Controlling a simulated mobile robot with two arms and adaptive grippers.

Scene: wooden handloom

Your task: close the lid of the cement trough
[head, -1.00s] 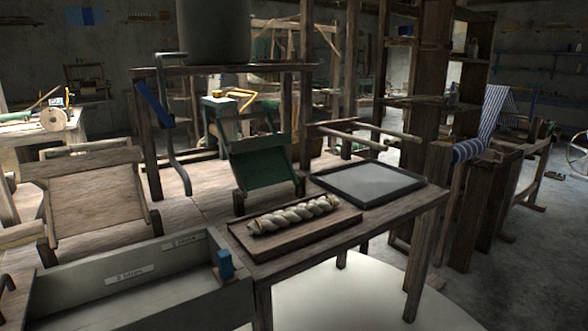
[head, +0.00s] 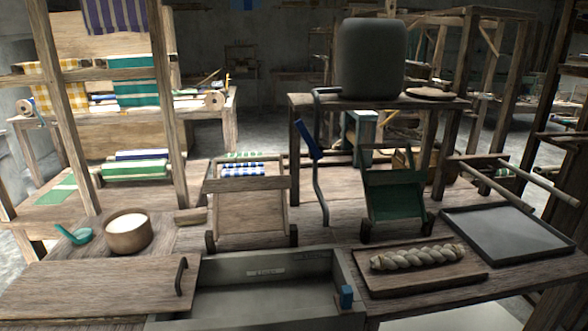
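The trough (head: 270,262), a long grey box with a small white label on its inner back wall, stands at the bottom middle of the head view. Its top is open and its inside shows, and its near side is cut by the picture edge. A flat wooden board (head: 95,285) with a dark bar handle (head: 181,276) lies level at the trough's left end; it looks like the lid. A small blue block (head: 346,296) sits at the trough's right end. Neither of my grippers is in view.
A wooden bowl (head: 128,240) of pale powder and a teal scoop (head: 77,235) stand behind the board. A small frame with blue checked cloth (head: 243,171) stands behind the trough. Right of the trough are a tray with a braided skein (head: 418,257) and a flat grey tray (head: 508,236).

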